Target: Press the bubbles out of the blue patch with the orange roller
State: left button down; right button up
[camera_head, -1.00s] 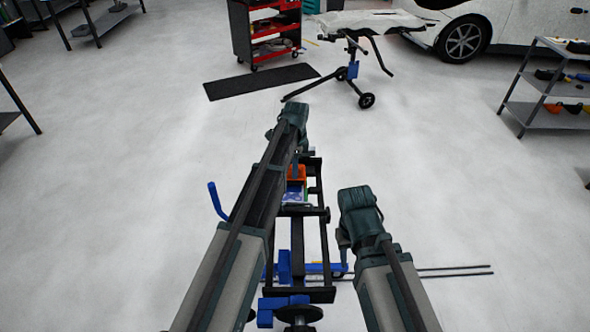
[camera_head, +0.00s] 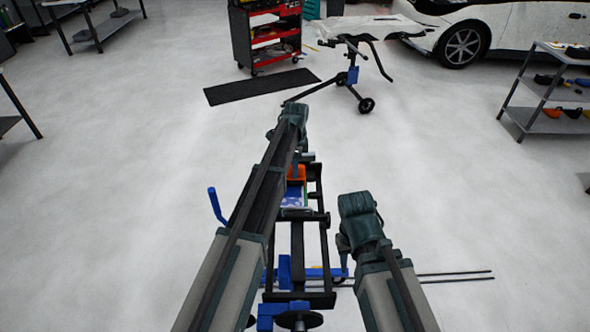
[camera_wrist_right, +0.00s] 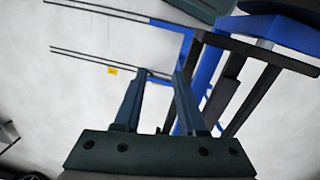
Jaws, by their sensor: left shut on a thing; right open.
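The blue patch (camera_head: 292,200), with pale spots on it, lies on top of the black and blue stand in the head view, partly hidden by my left arm. The orange roller (camera_head: 298,173) is at the patch's far side, largely covered by the arm. My left gripper (camera_head: 297,162) is over the roller and shut on it; the fingers are mostly hidden, and I cannot tell whether the roller touches the patch. My right gripper (camera_head: 343,262) is to the right of the stand, empty. Its two fingers are apart in the right wrist view (camera_wrist_right: 160,75).
The stand's black rails (camera_head: 325,240) run beside my right gripper. A blue handle (camera_head: 217,205) sticks out at left. Thin dark rods (camera_head: 455,275) extend right.

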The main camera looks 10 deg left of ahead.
pick_arm(q)
jog(key=shift+w, duration=0.25)
jog(key=shift+r, duration=0.15)
notch_tip(320, 180, up, 7)
jog(key=p, duration=0.7)
jog(key=shift+s+f, duration=0.15)
jog(key=shift+f, duration=0.05)
